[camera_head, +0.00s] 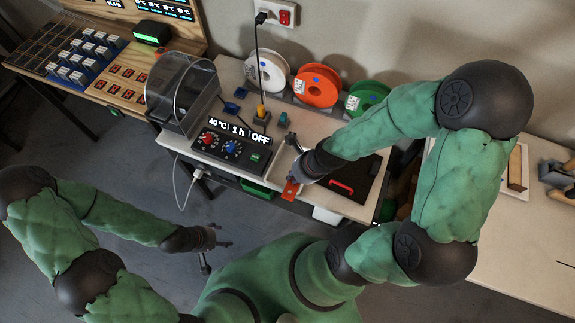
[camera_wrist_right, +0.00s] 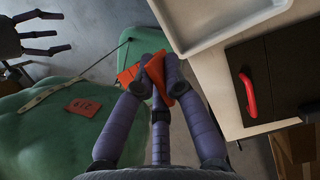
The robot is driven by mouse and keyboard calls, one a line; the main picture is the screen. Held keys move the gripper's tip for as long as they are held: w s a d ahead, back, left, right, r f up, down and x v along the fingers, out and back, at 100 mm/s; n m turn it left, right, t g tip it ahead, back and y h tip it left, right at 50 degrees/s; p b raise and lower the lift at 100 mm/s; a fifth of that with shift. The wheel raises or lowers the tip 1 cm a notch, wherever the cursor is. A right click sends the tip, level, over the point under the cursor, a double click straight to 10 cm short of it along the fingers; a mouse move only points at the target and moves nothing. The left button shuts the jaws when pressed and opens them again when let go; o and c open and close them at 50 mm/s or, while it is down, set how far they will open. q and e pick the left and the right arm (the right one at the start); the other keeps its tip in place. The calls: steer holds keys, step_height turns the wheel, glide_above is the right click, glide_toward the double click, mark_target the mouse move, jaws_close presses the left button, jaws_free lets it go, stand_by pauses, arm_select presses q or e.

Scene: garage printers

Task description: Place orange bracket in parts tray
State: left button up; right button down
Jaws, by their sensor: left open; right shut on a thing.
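The orange bracket (camera_head: 291,189) is held in my right gripper (camera_head: 294,180), at the front edge of the bench. In the right wrist view the bracket (camera_wrist_right: 155,73) sits between the closed fingers (camera_wrist_right: 158,80), partly hidden by them. The white parts tray (camera_head: 284,160) lies on the bench just behind the right gripper and is partly covered by it. The tray (camera_wrist_right: 208,45) also shows at the top of the wrist view, beside the held bracket. My left gripper (camera_head: 214,254) is open and empty, over the floor away from the bench.
A dark panel with a red handle (camera_head: 341,187) lies right of the tray. A control box with knobs and displays (camera_head: 232,144) stands left of it. Orange (camera_head: 316,86), white and green spools stand at the back. A clear-covered machine (camera_head: 182,92) is at the left.

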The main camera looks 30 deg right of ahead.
steer(key=w+d+f+b, duration=0.2)
steer(key=w+f, duration=0.1)
steer(key=w+d+f+b, duration=0.1)
steer(key=w+f+b, duration=0.1)
steer(key=w+f, duration=0.1)
steer(key=w+d+f+b, duration=0.2)
steer(key=w, duration=0.2)
steer(key=shift+w+d+f, duration=0.35)
steer(key=shift+f, duration=0.05)
steer(key=shift+w+f, duration=0.15)
steer(key=shift+f, duration=0.05)
steer(key=f+b, duration=0.3)
steer(key=shift+w+d+f, duration=0.15)
steer(key=shift+w+f, duration=0.05)
steer(key=shift+f, duration=0.1)
steer(key=shift+r, duration=0.1)
